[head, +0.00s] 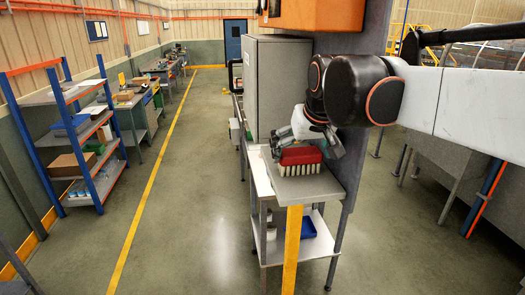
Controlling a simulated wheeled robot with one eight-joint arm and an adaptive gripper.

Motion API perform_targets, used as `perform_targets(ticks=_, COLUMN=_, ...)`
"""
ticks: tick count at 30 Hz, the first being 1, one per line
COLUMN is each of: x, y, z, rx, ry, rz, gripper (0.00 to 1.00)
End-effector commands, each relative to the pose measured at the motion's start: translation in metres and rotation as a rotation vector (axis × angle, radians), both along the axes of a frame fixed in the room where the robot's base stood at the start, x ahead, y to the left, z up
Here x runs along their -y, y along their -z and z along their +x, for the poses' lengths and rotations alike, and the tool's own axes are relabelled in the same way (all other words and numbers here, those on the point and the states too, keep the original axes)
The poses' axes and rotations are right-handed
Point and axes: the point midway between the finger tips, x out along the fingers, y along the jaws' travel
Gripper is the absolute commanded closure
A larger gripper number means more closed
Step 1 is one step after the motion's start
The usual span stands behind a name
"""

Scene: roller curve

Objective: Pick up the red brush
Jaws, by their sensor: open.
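The red brush (301,156) has a red block body with pale bristles facing down. It stands on the grey top of a narrow metal stand (312,190), near the middle of the head view. My gripper (310,142) is right behind and above the brush, with its grey fingers showing past the brush's top and right side. The gripper is open. The brush hides part of the fingers, and I cannot tell whether they touch it.
A grey cabinet (279,88) stands behind the stand, and a grey upright panel rises to its right. An orange box (320,14) is above. The stand has a lower shelf with a blue bin (307,228). Blue-framed shelves (75,135) stand at left. The floor between is clear.

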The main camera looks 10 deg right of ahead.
Motion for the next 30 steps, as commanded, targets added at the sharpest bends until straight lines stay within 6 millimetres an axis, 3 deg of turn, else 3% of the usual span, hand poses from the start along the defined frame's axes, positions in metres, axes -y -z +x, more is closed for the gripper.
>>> perform_targets(ticks=6, x=0.000, y=0.019, z=0.012, rx=0.000, ry=0.000, rz=0.000, gripper=0.00)
perform_targets(ticks=14, x=0.000, y=0.021, z=0.013, rx=0.000, ry=0.000, rz=0.000, gripper=0.00)
perform_targets(ticks=19, x=0.000, y=0.021, z=0.013, rx=0.000, ry=0.000, rz=0.000, gripper=0.34)
perform_targets(ticks=30, x=0.000, y=0.019, z=0.014, rx=0.000, ry=0.000, rz=0.000, gripper=0.34)
